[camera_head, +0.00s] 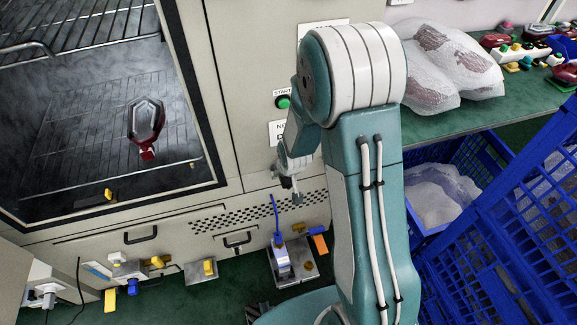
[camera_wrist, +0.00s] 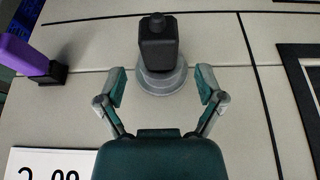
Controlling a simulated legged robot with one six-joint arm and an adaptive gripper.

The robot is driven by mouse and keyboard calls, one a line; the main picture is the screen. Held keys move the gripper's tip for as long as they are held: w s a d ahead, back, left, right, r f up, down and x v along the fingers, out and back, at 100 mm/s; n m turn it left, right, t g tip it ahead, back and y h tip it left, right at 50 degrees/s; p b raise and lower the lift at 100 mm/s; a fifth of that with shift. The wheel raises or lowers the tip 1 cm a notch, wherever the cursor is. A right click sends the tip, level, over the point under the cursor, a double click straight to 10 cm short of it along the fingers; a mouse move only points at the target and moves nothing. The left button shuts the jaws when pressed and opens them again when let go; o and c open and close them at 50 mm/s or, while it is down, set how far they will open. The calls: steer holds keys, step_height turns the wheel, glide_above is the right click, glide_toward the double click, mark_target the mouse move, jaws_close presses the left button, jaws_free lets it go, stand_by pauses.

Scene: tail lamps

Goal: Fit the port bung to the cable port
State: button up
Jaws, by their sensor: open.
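In the wrist view a black block with a rounded knob (camera_wrist: 158,42) stands on a round grey flange (camera_wrist: 162,80) against a pale panel. It looks like the port bung; whether the flange is part of it or the rim of the cable port, I cannot tell. My gripper (camera_wrist: 162,77) is open, its two fingers apart to the left and right of the flange, with nothing held between them. In the head view my gripper (camera_head: 290,190) is small, in front of the pale cabinet front below the green start button. No separate open cable port is clearly visible.
A purple and black handle (camera_wrist: 35,58) juts out left in the wrist view.

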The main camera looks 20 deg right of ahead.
steer(key=v, duration=0.8)
steer(key=shift+r, duration=0.35)
steer(key=shift+s, duration=0.1)
